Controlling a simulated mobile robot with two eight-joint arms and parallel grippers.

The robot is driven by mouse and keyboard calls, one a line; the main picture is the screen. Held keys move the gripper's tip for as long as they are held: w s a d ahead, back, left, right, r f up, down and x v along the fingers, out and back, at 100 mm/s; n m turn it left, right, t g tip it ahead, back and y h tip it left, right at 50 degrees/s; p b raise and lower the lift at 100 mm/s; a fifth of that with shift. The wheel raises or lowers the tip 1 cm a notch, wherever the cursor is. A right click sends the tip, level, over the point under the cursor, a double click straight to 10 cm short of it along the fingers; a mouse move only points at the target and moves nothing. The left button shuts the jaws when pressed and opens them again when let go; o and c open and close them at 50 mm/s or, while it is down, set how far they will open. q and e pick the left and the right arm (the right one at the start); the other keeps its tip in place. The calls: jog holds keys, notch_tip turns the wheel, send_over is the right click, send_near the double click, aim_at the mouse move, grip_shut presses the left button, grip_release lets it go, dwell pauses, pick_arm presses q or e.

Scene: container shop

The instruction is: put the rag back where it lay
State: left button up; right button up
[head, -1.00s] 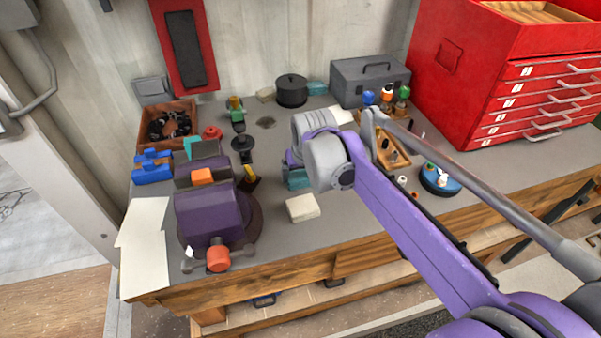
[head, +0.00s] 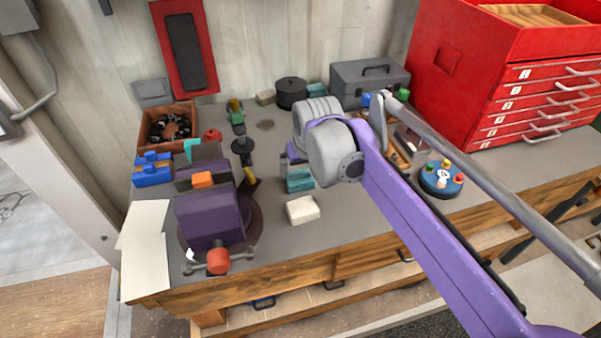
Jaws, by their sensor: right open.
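A folded teal cloth (head: 299,181), which looks like the rag, lies on the grey bench top near the middle. Its right side is close to or partly behind my right wrist. A folded off-white cloth or pad (head: 302,210) lies just in front of it. My right gripper (head: 289,158) is mostly hidden behind its own wrist; only small grey and purple parts show, just behind the teal cloth. It is open, and I cannot tell whether it touches the cloth. My left gripper is not in view.
A purple vise (head: 209,216) stands left, beside white sheets (head: 146,265). A wooden box (head: 168,126), black pot (head: 291,92) and grey toolbox (head: 369,83) line the back. Bench around the off-white pad is clear.

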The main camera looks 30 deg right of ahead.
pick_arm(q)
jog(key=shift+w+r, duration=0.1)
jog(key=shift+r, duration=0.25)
pick_arm(e)
jog(key=v, duration=0.7)
jog(key=shift+r, duration=0.15)
jog(key=shift+s, duration=0.1)
